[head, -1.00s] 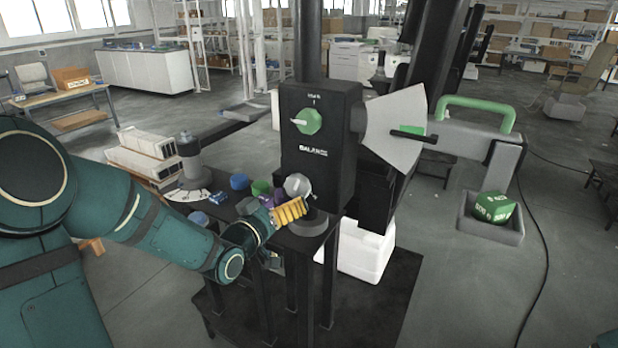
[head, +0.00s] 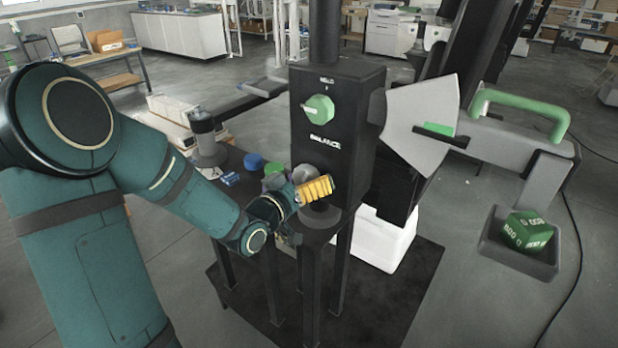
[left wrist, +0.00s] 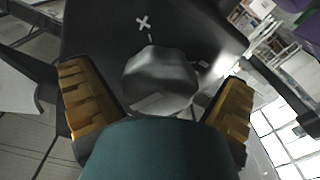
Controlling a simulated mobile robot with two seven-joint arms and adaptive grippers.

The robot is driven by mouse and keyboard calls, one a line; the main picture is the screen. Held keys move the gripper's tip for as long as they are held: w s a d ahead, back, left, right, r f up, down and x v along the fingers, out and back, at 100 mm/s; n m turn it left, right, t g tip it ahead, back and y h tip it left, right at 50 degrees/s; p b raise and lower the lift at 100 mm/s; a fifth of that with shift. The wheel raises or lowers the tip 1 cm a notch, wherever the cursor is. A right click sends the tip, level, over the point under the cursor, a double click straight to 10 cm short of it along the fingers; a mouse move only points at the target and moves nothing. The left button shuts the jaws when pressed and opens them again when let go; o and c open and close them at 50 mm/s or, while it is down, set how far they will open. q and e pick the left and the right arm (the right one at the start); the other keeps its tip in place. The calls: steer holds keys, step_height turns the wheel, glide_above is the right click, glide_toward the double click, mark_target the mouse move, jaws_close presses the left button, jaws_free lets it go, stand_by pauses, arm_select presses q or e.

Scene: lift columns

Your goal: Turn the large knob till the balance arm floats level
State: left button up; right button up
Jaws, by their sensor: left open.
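A dark box marked BALANCE (head: 365,130) carries a green knob (head: 318,109) with a pale pointer on its upper front. A grey knob (head: 304,172) sits lower on it, partly hidden by my left gripper (head: 315,190). In the left wrist view this faceted grey knob (left wrist: 160,78) lies ahead, between the spread yellow fingers of my left gripper (left wrist: 158,110); contact cannot be told. The grey balance arm (head: 510,145) with a green handle (head: 520,105) extends right from a pale fan-shaped plate (head: 420,120); it slopes down rightward in the picture. My right gripper is out of view.
A grey tray (head: 500,257) with a green block (head: 528,231) is below the arm's right end. Small blue (head: 253,161) and green pieces and a grey cylinder (head: 203,135) stand on the dark stand left of the box. A white container (head: 385,240) is below.

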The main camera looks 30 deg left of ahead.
arm_select(q)
steer(key=c, duration=1.2)
steer(key=m+b, duration=0.1)
steer(key=b, duration=0.2)
steer(key=shift+f+m, duration=0.15)
steer(key=shift+m, duration=0.15)
steer(key=shift+m+b, duration=0.4)
steer(key=shift+b, duration=0.05)
steer(key=o, duration=1.2)
steer(key=shift+r, duration=0.2)
